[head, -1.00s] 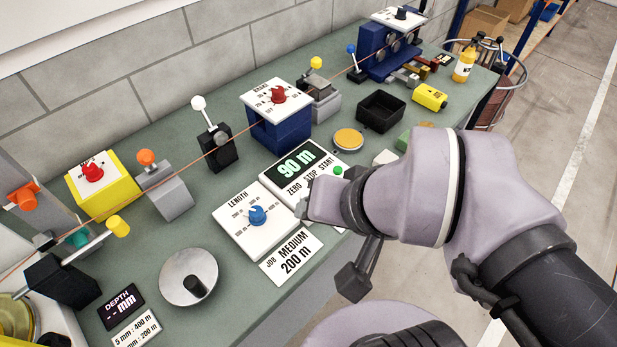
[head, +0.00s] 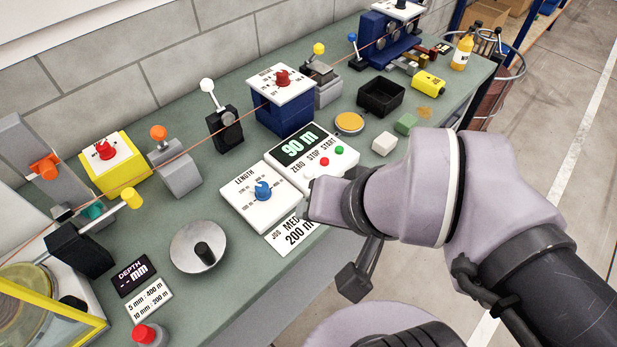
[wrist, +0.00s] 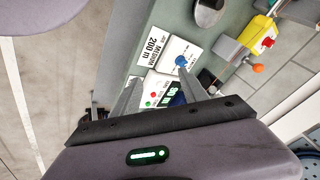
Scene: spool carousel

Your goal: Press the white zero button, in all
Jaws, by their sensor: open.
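The button panel (head: 299,160) is a white box with a display reading 90 m and labels ZERO, STOP and START. The white zero button (head: 308,172) is at its left, beside the red stop button (head: 324,161) and green start button (head: 340,150). My gripper's end is just in front of the panel in the head view; its fingertips are hard to make out there. In the wrist view my gripper (wrist: 158,76) is open and empty, its fingers on either side of the panel (wrist: 147,92). I see no contact with the button.
The length box (head: 259,203) with a blue knob adjoins the panel. A job card (head: 290,237) reading MEDIUM 200 m lies in front, partly behind my gripper. A white block (head: 384,143), a yellow round pad (head: 349,123) and a black tray (head: 381,97) stand beyond.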

